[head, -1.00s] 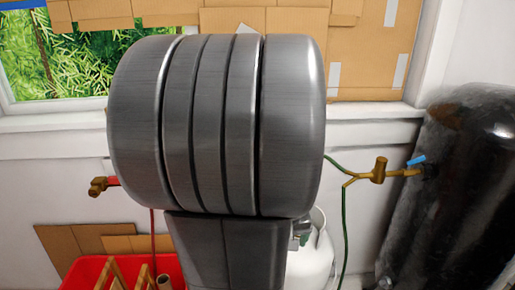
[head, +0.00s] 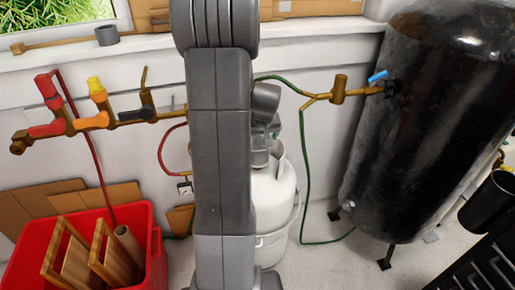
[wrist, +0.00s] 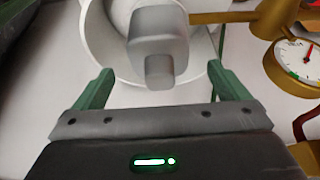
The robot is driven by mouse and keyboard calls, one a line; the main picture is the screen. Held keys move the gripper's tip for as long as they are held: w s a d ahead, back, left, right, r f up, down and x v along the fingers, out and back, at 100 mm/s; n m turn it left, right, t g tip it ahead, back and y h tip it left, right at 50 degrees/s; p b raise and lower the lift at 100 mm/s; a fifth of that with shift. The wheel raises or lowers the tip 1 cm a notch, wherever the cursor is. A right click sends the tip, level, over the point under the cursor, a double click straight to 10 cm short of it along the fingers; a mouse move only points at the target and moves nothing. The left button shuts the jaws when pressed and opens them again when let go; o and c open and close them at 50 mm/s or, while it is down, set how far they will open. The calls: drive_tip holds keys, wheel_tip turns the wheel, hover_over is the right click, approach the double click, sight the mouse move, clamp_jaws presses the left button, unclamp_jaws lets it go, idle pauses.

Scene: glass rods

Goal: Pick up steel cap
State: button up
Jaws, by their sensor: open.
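My gripper (wrist: 160,72) is open, with its two green fingers apart and nothing held between them. Beyond and between the fingers in the wrist view is a grey, rounded metal piece (wrist: 158,40) with a smaller stub, in front of the white tank's collar (wrist: 118,68). It may be the steel cap, but a small grey cylinder (head: 107,36) on the windowsill in the head view could also be it; I cannot tell which. The gripper is apart from the grey piece. In the head view my arm hides most of the gripper's surroundings near the white tank (head: 272,200).
A brass fitting and gauge (wrist: 294,60) are close at right in the wrist view. A brass valve with a green hose (head: 338,90) is on the wall. A large black tank (head: 430,120) stands right, a red bin (head: 150,262) left, and a valve manifold (head: 95,120) hangs left.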

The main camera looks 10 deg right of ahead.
drive_tip(key=shift+x, duration=2.85)
drive_tip(key=shift+d, duration=0.1)
drive_tip(key=c, duration=1.2)
